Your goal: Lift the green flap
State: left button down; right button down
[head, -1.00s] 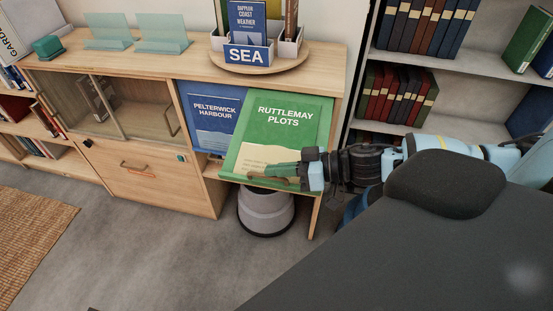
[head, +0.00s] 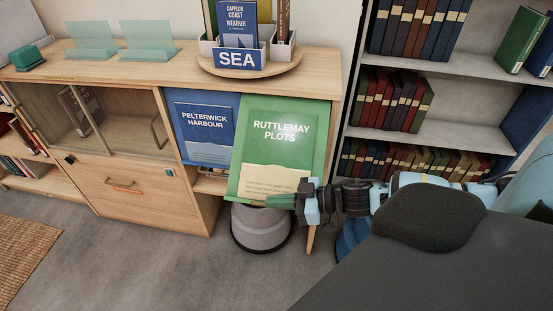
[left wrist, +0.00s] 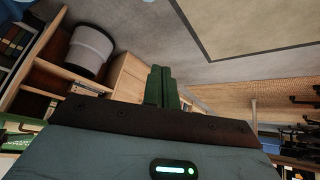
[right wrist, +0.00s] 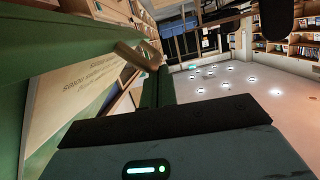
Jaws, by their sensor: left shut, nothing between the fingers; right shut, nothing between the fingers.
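The green flap (head: 284,148), labelled RUTTLEMAY PLOTS, is on the front of the wooden cabinet, right of the blue flap. Its lower part stands out from the cabinet front. My right gripper (head: 278,201) is shut at its lower edge, with nothing between the fingers. In the right wrist view the flap's face (right wrist: 75,95) fills the left side, beside the shut green fingers (right wrist: 158,86); a tan tab (right wrist: 138,55) lies just beyond their tips. Whether the fingers touch the flap is unclear. My left gripper (left wrist: 161,86) is shut and empty, seen only in the left wrist view.
The blue flap (head: 205,128), labelled PELTERWICK HARBOUR, hangs to the left. A grey bin (head: 261,231) stands on the floor below the green flap. A round tray (head: 250,68) with the SEA box is on top. A bookshelf (head: 450,138) stands to the right.

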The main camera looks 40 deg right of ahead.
jog(key=shift+r, duration=0.1)
